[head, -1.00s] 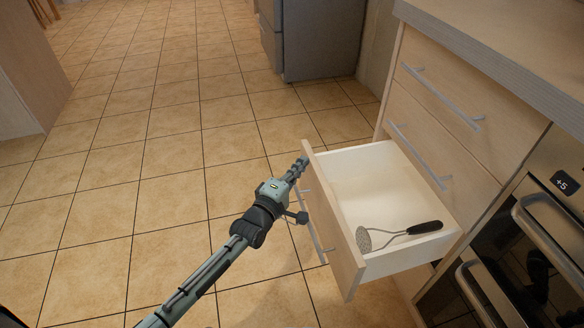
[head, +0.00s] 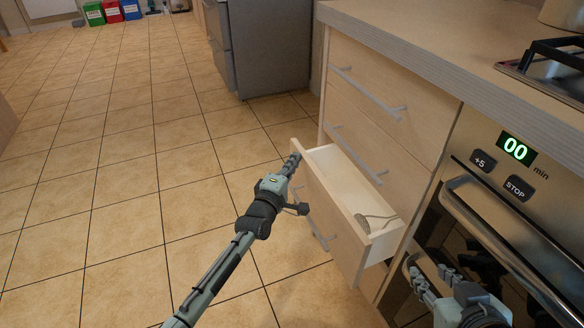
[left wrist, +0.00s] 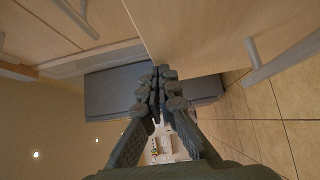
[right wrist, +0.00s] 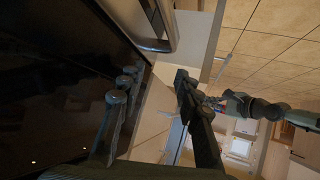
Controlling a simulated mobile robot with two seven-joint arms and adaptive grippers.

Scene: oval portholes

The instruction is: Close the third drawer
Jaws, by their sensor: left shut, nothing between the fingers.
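The third drawer (head: 363,250) from the top is partly open, its box sticking out less than halfway from the cabinet. A metal utensil (head: 376,220) lies inside, its dark handle now hidden. My left gripper (head: 293,162) is shut and empty, at the far upper edge of the drawer front, seemingly touching or very close to it. Its closed fingers show in the left wrist view (left wrist: 160,92) beside wooden fronts. My right gripper (head: 432,280) is low at the right, before the oven; its fingers stand apart with nothing between them in the right wrist view (right wrist: 152,92).
Two shut drawers with bar handles, the top one (head: 385,110) and the second (head: 345,133), sit above. The oven (head: 500,215) is close on the right, under the counter (head: 410,45). A grey fridge (head: 262,50) stands behind. The tiled floor (head: 110,190) at left is clear.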

